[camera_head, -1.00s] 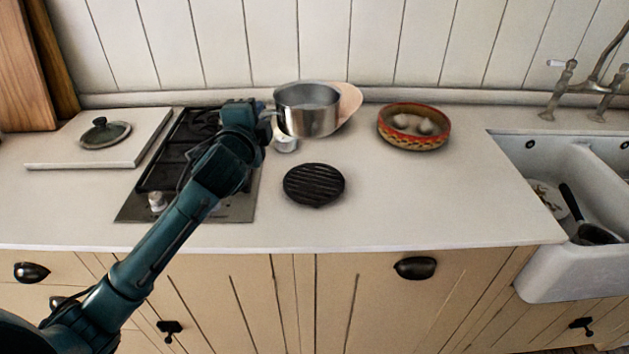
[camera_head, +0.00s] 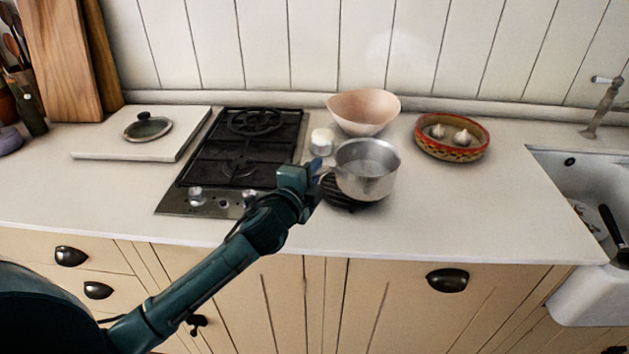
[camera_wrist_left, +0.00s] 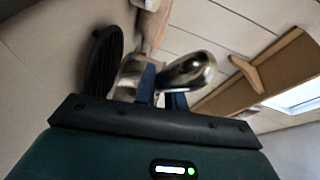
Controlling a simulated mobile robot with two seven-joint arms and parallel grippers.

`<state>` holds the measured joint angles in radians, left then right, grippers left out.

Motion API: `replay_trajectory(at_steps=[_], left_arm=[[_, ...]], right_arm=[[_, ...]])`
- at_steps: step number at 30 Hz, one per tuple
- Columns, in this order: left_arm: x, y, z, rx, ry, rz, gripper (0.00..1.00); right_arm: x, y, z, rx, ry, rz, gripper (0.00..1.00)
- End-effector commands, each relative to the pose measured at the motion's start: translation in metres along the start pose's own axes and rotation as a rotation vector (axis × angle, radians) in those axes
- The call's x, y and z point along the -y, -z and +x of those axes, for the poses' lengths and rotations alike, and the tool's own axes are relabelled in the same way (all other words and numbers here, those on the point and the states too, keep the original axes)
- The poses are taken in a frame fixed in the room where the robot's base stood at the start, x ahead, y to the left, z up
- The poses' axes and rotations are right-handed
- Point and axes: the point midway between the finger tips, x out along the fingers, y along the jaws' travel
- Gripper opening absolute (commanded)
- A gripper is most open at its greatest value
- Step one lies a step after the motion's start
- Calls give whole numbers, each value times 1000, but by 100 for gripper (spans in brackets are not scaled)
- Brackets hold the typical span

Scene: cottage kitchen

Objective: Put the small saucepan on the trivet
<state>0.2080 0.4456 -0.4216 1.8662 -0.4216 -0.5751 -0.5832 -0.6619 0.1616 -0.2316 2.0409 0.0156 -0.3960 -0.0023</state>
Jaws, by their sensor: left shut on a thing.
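The small saucepan (camera_head: 368,178) is silver and upright, and its body covers much of the trivet in the head view. My left gripper (camera_head: 318,174) is shut on its handle, at the pan's left side. The trivet (camera_head: 338,198) is round, black and ribbed, on the counter. Its left and front edge shows below the pan. In the left wrist view, the gripper (camera_wrist_left: 160,92) holds the shiny handle (camera_wrist_left: 190,68), and the trivet (camera_wrist_left: 103,62) shows to the left of the pan. The pan seems held a little above the trivet. My right gripper is not in view.
A pink bowl (camera_head: 364,112) and a small white jar (camera_head: 321,142) stand behind the pan. A patterned bowl (camera_head: 452,152) with garlic is to the right. The hob (camera_head: 225,180) lies to the left. The counter right of the pan is clear towards the sink (camera_head: 580,200).

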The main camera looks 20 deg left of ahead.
Motion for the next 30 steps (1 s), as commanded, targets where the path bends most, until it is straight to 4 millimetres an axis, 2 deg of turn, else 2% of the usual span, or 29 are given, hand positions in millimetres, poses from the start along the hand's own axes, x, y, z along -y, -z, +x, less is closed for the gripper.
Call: replay_trajectory(at_steps=[4, 15, 16, 23, 30], left_arm=[[-19, -2, 2, 1, 3, -3, 0], [-23, -2, 2, -1, 6, -2, 0], [-25, -3, 2, 1, -1, 0, 13], [-25, -3, 2, 1, -1, 0, 32], [-24, -3, 2, 1, -1, 1, 33]], right_arm=[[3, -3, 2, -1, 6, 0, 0], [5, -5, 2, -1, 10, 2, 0], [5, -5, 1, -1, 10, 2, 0], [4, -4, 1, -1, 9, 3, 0], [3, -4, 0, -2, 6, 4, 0]])
